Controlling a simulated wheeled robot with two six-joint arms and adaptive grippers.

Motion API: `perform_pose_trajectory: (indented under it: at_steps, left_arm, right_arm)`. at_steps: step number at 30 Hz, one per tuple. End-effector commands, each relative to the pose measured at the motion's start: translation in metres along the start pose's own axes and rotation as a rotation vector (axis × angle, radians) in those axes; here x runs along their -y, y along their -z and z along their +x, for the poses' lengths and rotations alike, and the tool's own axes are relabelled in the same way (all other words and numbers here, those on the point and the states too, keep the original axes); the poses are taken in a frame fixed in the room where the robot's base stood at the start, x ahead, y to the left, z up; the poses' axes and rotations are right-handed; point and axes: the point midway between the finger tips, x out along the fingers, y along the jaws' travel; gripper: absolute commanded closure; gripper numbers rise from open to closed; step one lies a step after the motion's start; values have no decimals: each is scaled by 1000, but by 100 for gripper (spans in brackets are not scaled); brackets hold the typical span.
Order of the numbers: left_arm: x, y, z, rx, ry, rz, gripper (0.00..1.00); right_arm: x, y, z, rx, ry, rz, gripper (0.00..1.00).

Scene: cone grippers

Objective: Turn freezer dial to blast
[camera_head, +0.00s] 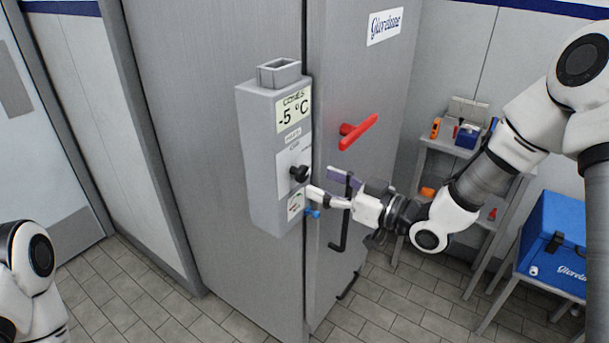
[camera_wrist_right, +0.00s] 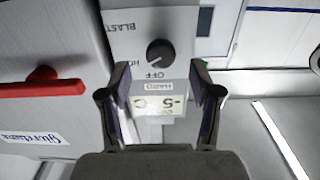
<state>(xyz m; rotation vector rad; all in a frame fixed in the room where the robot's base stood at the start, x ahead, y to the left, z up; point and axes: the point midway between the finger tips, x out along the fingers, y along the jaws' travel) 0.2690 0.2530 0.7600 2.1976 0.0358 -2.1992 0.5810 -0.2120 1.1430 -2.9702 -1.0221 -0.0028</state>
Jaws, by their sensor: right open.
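The freezer dial is a black knob (camera_head: 299,173) on the white plate of a grey control box (camera_head: 262,150). The box's display reads -5 °C. In the right wrist view the knob (camera_wrist_right: 160,53) appears ahead, centred between the fingers, with "OFF" and "BLAST" lettering around it; I cannot tell its setting for certain. My right gripper (camera_head: 322,184) is open and empty, close in front of the box at the knob's lower right. Its two fingers also show in the right wrist view (camera_wrist_right: 160,88). No contact with the knob is visible. My left gripper is out of view.
A red handle (camera_head: 358,131) sticks out of the freezer door (camera_head: 375,75) near my right arm. A small blue part (camera_head: 313,213) juts from the box's lower side. A shelf (camera_head: 445,146) with small items and a blue cooler (camera_head: 553,235) stand at the right.

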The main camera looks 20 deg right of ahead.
Motion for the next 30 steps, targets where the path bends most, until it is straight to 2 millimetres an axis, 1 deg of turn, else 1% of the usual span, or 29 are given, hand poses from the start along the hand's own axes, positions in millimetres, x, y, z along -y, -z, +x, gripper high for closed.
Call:
perform_pose_trajectory:
  at_steps: [1, 3, 7, 10, 16, 17, 18, 20, 21, 22, 30]
  left_arm:
    - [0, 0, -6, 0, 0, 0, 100]
    - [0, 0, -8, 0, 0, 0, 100]
    - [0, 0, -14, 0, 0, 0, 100]
    - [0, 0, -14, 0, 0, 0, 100]
    - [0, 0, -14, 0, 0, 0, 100]
    - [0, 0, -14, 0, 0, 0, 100]
    - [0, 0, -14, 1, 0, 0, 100]
    - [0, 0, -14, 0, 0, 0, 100]
    - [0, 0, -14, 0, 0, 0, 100]
    - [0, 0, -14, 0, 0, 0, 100]
    - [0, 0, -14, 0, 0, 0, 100]
  right_arm:
    - [1, 1, 10, 7, 3, -5, 36]
    - [1, 1, 23, 6, 4, -4, 36]
    - [0, 1, 42, 5, 1, -2, 36]
    - [0, 0, 49, 2, 0, 0, 36]
    - [0, -1, 50, 2, -1, 2, 36]
    - [0, -1, 50, 2, -1, 1, 40]
    - [0, -1, 50, 2, -1, 1, 54]
    - [0, -1, 50, 2, -1, 1, 75]
    - [0, -1, 50, 2, -1, 1, 89]
    - [0, -1, 50, 2, -1, 1, 96]
    - [0, 0, 50, 2, -1, 8, 96]
